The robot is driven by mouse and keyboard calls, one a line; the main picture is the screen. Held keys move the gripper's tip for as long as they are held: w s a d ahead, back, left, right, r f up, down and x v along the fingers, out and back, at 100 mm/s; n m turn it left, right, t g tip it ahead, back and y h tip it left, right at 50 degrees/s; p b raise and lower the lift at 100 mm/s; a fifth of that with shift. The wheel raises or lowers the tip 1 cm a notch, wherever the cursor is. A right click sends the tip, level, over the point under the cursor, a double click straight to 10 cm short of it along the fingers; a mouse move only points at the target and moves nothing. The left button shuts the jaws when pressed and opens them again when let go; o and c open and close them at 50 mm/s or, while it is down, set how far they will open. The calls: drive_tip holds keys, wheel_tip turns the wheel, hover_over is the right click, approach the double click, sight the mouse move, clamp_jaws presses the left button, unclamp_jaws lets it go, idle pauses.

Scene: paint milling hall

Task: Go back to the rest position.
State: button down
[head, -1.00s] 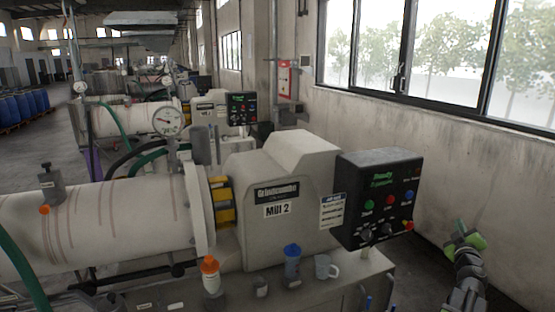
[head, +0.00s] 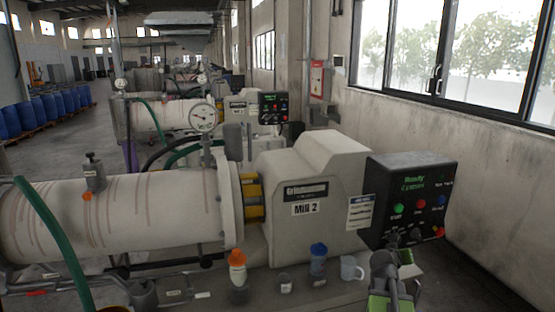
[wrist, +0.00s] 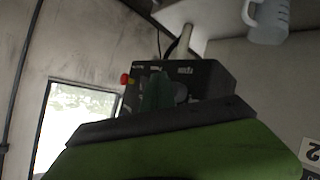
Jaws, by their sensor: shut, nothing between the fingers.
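My gripper (head: 390,288) shows at the lower right of the head view, below the control box (head: 408,200) and just right of the white mug (head: 351,268). Its green and grey parts are partly cut off by the bottom edge. In the wrist view my gripper (wrist: 160,95) is a broad green body with a dark edge, and it is shut with nothing held. The control box (wrist: 205,75) appears upside down behind it, and the mug (wrist: 268,22) is at the top right.
Mill 2 (head: 312,200) fills the middle, with its drum (head: 120,215) to the left. An orange-capped bottle (head: 238,275) and a blue-capped bottle (head: 318,262) stand on the ledge left of the mug. A green hose (head: 55,240) hangs at left. Wall and windows are at right.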

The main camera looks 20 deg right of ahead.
drive_tip(key=w+a+f+g+y, duration=0.1)
drive_tip(key=a+f+y, duration=0.15)
drive_tip(key=a, duration=0.45)
drive_tip(key=w+a+f+g+y, duration=0.1)
drive_tip(key=a+f, duration=0.3)
drive_tip(key=a, duration=0.4)
drive_tip(key=s+a+f+n+g+y, duration=0.1)
drive_tip(key=s+a+f+y, duration=0.1)
drive_tip(key=a, duration=0.8)
drive_tip(key=s+a+f+n+g+y, duration=0.2)
drive_tip(key=s+a, duration=0.1)
drive_tip(key=a, duration=0.7)
drive_tip(key=s+a+f+n+g+y, duration=0.2)
drive_tip(key=s+a, duration=0.1)
drive_tip(key=a, duration=0.7)
drive_tip(key=shift+s+a+y, duration=0.25)
drive_tip(key=shift+a+y, duration=0.1)
drive_tip(key=shift+a, duration=0.05)
drive_tip(key=shift+d+f, duration=0.1)
